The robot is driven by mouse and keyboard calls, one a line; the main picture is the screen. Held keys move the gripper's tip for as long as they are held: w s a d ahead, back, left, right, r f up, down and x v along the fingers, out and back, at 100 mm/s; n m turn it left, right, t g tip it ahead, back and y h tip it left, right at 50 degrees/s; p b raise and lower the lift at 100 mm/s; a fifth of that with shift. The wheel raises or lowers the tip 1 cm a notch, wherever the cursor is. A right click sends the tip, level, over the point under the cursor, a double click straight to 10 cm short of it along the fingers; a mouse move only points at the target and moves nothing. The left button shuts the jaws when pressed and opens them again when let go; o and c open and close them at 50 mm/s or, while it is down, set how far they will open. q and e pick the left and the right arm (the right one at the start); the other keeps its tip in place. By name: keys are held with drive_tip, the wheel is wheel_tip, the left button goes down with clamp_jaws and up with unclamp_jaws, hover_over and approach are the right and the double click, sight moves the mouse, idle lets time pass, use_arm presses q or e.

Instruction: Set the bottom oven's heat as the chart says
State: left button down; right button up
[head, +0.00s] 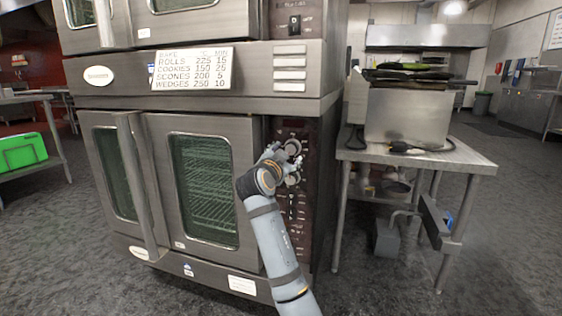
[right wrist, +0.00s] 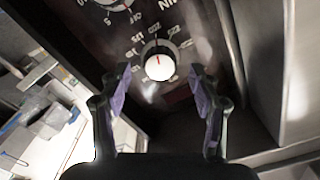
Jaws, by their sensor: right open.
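The bottom oven (head: 155,185) has its doors shut; only wire racks show behind the glass. Its dark control panel (head: 318,150) is at the right, partly hidden by my right arm. The chart (head: 192,70) above reads: rolls 225, 15; cookies 150, 25; scones 200, 5; wedges 250, 10. My right gripper (head: 284,157) is open in front of the panel. In the right wrist view, a pale knob (right wrist: 158,64) with a red mark lies just beyond and between the open fingers (right wrist: 161,80). Its dial numbers are too small to read surely. A second knob (right wrist: 112,3) is cut off at the top.
The top oven (head: 200,22) stands directly above. A steel table (head: 465,160) with a metal box (head: 405,117) and dark trays stands close on the right. A green crate (head: 22,152) is on a rack at far left. Open carpeted floor lies to the right.

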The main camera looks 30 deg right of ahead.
drive_tip(key=v, duration=0.9)
drive_tip(key=shift+s+a, duration=0.2)
drive_tip(key=shift+a, duration=0.1)
